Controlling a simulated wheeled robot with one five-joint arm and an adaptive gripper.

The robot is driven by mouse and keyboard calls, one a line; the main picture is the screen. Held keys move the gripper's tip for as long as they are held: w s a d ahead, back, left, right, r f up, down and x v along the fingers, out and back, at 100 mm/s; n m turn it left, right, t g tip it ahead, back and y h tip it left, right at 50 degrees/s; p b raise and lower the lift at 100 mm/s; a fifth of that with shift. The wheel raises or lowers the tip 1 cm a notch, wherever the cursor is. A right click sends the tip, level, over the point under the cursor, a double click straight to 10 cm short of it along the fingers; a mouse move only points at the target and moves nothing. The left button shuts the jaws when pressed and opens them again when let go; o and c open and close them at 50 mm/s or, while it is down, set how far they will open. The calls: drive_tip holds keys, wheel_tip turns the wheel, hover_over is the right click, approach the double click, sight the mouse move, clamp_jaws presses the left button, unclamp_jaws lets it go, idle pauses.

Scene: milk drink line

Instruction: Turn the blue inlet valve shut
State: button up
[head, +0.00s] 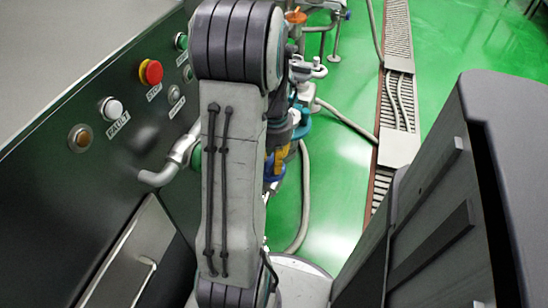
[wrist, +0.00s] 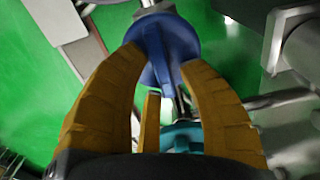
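The blue inlet valve (wrist: 162,48) shows at the top middle of the wrist view, with a round body and a raised ridge facing me. It sits on a metal pipe stub. My gripper (wrist: 163,60) has yellow fingers spread to the left and right of the ridge, with their tips over the valve's round body. A gap shows between the tips and the ridge; whether the tips touch the body I cannot tell. In the head view, my arm hides most of the valve; only a blue part (head: 273,172) shows below the yellow fingers (head: 281,157).
A dark panel on the left bears a red stop button (head: 151,72) and several other buttons. A bent metal pipe (head: 168,166) juts from it near my arm. A hose (head: 304,190) and floor drain (head: 398,100) lie on the green floor. A teal part (wrist: 182,137) shows beneath the valve.

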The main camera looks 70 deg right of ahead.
clamp_jaws()
idle(0.4)
drive_tip(key=m, duration=0.4)
drive_tip(key=shift+s+a, duration=0.15)
drive_tip(key=shift+s, duration=0.1)
drive_tip(key=m, duration=0.4)
drive_tip(key=shift+s+a+m+p, duration=0.2)
drive_tip(key=shift+m+p, duration=0.1)
drive_tip(key=shift+p, duration=0.1)
drive_tip(key=m, duration=0.4)
drive_tip(key=shift+a+m, duration=0.45)
drive_tip(key=shift+m, duration=1)
drive_tip(key=shift+a+m, duration=0.1)
drive_tip(key=shift+m, duration=1.05)
